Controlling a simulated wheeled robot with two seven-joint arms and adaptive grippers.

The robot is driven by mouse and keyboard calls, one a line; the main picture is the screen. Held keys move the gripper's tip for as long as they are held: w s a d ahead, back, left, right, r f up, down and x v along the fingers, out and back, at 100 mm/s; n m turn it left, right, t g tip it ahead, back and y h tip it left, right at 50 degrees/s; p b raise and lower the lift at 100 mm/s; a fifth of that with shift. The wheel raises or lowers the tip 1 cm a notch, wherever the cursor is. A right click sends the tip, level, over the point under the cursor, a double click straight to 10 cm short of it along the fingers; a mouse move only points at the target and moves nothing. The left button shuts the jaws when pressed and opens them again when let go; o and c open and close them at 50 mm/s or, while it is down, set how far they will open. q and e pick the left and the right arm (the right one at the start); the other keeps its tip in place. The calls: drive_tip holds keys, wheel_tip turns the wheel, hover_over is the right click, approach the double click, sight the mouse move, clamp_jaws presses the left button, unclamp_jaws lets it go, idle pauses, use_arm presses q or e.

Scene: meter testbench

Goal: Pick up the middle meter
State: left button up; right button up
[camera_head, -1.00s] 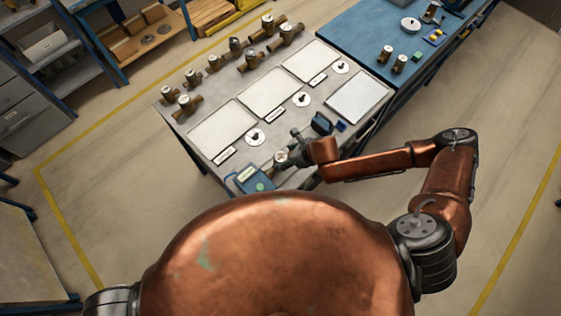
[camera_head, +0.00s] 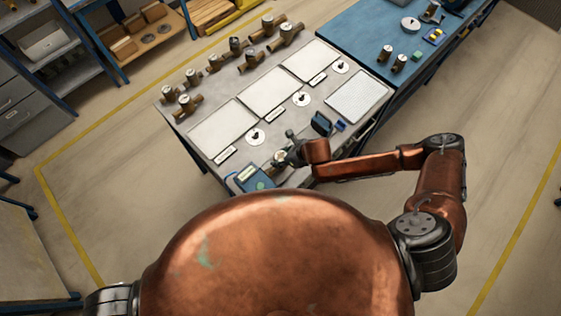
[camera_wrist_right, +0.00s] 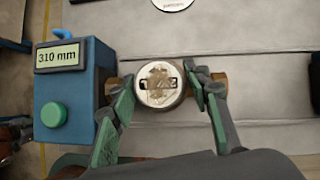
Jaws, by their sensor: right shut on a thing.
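A brass meter (camera_wrist_right: 159,86) with a round white dial lies near the front left of the grey bench, beside the blue gauge box (camera_wrist_right: 70,95) whose display reads 310 mm. My right gripper (camera_wrist_right: 162,90) is shut on this meter, with green-padded fingers on either side of its round body. The meter's left pipe end is close to or touching the box; I cannot tell which. In the head view the right gripper (camera_head: 288,157) partly hides the meter. Several other brass meters, one of them here (camera_head: 235,46), stand along the bench's back edge.
The grey bench (camera_head: 205,165) carries three pale mats, one of them in the middle (camera_head: 268,92), with round discs and labels. A lighter panel (camera_head: 357,96) and a dark blue device (camera_head: 321,123) are to the right. A blue table (camera_head: 350,40) adjoins behind.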

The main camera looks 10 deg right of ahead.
clamp_jaws()
drive_tip(key=shift+a+r, duration=0.1)
idle(0.3)
drive_tip(key=shift+s+d+r, duration=0.25)
drive_tip(key=shift+d+r, duration=0.1)
drive_tip(key=shift+r, duration=0.1)
drive_tip(key=s+d+r+b, duration=0.2)
drive_tip(key=s+d+r, duration=0.5)
drive_tip(key=s+d, duration=0.2)
drive_tip(key=shift+s+b, duration=0.2)
drive_tip(key=shift+b, duration=0.15)
